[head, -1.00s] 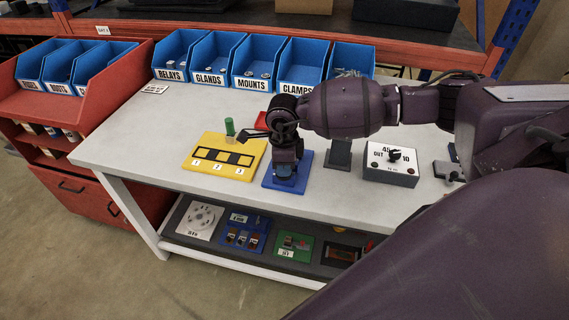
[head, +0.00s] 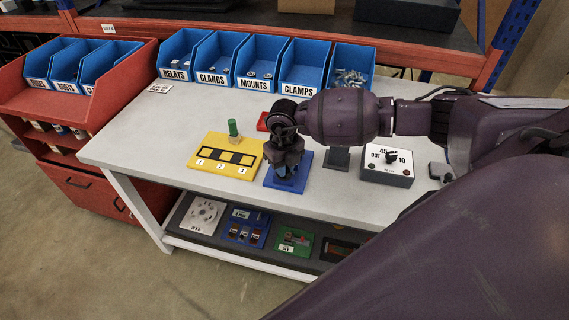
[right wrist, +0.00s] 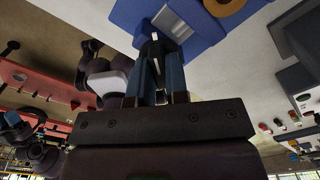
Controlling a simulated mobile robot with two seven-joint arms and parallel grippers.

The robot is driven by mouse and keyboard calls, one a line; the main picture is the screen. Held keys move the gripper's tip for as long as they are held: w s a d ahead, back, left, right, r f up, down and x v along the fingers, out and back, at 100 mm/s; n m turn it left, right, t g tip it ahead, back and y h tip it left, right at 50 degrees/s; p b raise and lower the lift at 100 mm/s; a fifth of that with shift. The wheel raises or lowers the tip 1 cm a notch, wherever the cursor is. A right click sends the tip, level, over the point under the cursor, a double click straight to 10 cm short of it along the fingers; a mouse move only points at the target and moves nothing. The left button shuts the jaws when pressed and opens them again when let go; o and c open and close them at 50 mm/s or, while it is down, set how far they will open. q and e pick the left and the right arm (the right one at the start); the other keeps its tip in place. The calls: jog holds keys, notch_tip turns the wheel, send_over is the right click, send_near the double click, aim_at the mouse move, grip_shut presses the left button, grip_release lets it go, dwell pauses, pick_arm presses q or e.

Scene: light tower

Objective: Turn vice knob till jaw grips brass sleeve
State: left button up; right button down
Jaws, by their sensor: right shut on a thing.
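The vice stands on a blue base plate (head: 303,166) at the front of the bench, mostly hidden under my right gripper (head: 287,168) in the head view. In the right wrist view, my right gripper (right wrist: 156,72) has its fingers close together on a small black part, which looks like the vice knob (right wrist: 153,48). Blue vice parts (right wrist: 192,40) show beyond the fingers. A brown-gold ring (right wrist: 228,6) at the top edge may be the brass sleeve. I cannot tell whether the jaw touches it. My left gripper is not in view.
Left of the vice lies a yellow board (head: 205,167) with numbered slots and a green peg (head: 233,128). Right of it stand a dark post (head: 337,160) and a white-topped dial box (head: 388,167). Blue bins (head: 253,60) line the back. The bench's left part (head: 140,135) is clear.

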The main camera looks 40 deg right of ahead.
jog(key=m+p, duration=0.1)
jog(key=m, duration=0.1)
jog(key=shift+r+m, duration=0.1)
jog(key=shift+m, duration=0.3)
jog(key=shift+w+m, duration=0.1)
jog(key=shift+m, duration=0.6)
jog(key=c, duration=1.1)
grip_release()
notch_tip(320, 180, up, 11)
jog(key=shift+f, duration=0.15)
